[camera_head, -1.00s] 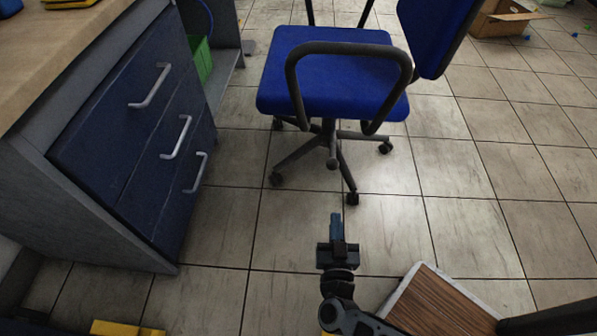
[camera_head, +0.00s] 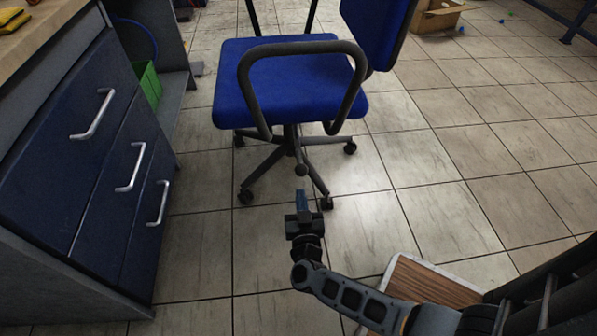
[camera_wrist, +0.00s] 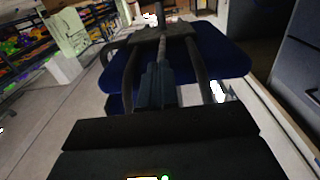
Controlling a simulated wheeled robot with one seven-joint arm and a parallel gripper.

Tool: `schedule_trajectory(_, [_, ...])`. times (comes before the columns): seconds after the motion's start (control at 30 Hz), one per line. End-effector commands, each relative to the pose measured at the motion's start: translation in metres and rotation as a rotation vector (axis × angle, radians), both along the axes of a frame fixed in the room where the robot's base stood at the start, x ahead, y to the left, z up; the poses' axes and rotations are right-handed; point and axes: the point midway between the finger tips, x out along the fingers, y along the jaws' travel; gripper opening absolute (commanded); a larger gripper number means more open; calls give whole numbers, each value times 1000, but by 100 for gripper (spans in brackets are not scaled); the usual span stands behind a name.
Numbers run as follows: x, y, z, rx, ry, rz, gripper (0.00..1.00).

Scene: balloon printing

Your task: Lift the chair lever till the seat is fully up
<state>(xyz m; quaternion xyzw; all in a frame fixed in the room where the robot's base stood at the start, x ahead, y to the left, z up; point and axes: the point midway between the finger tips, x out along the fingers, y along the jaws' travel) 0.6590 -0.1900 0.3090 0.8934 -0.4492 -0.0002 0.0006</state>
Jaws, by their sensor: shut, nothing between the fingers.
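The office chair's blue seat (camera_head: 290,84) stands level in the head view, with a dark armrest loop (camera_head: 300,47) on the near side and a wheeled star base below.
A blue drawer cabinet (camera_head: 100,170) with metal handles stands on the left. A wood-topped piece (camera_head: 432,290) lies by my arm at the lower right. A cardboard box (camera_head: 438,16) is at the back. The tiled floor right of the chair is clear.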

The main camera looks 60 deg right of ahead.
Motion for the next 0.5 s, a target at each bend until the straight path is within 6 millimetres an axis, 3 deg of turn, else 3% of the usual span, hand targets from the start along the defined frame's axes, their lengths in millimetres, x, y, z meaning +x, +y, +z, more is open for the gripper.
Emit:
schedule_trajectory(0.2, [18,-24,1,0,-2,-3,0])
schedule_trajectory(0.5, [32,-43,0,1,-1,-1,0])
